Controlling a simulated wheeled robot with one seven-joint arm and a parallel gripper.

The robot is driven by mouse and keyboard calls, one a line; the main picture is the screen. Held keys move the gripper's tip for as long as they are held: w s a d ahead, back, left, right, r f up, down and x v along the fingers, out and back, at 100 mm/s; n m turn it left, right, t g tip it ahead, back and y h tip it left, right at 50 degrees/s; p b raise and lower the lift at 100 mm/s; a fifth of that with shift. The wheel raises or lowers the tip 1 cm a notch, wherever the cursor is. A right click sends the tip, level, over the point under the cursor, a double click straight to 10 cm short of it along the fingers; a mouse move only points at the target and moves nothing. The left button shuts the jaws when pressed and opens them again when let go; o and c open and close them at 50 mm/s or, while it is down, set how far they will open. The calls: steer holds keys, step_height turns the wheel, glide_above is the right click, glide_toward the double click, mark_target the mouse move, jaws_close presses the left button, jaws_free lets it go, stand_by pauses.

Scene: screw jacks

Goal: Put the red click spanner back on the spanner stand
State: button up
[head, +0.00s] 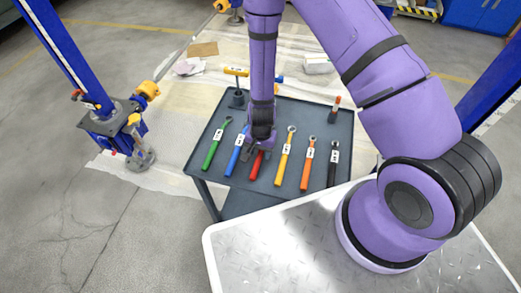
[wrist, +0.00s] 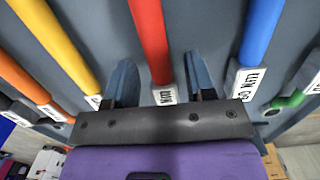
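The red click spanner (head: 256,165) lies on the dark tray table (head: 210,186) in a row of spanners, between a blue and a yellow one. My arm hides its upper part in the head view. My gripper (head: 260,144) points down over it. In the wrist view the red spanner (wrist: 150,40) runs between the two fingers of my gripper (wrist: 160,85), with a gap on each side and its white label near the palm. The gripper is open. A dark post with a yellow crossbar (head: 236,72) stands at the tray's back left; I cannot tell whether it is the spanner stand.
Green (head: 212,153), blue (head: 235,160), yellow (head: 282,168), orange (head: 307,172) and black (head: 333,170) spanners lie close by on the tray. An orange-topped item (head: 336,103) stands at the back right. A blue jack post (head: 62,45) rises at left.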

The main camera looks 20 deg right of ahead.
steer(key=shift+r, duration=0.1)
steer(key=s+d+r+n+t+y, duration=0.1)
steer(key=d+r+n, duration=0.15)
steer(key=r, duration=1.75)
steer(key=d+r+n+t, duration=0.1)
steer(key=d+r+t, duration=0.15)
steer(key=r, duration=1.75)
steer(key=s+d+r+n, duration=0.1)
steer(key=s+d+r, duration=0.1)
steer(key=s+r, duration=0.3)
steer(key=s+d+r+n+t+h, duration=0.1)
steer(key=s+d+r, duration=0.2)
steer(key=s+r, duration=0.2)
steer(key=s+d+r+n+t, duration=0.1)
steer(key=s+d+r, duration=0.2)
steer(key=s+r, duration=0.2)
steer(key=shift+s+d+r, duration=0.25)
steer(key=shift+s+r, duration=0.1)
steer(key=shift+s, duration=1.1)
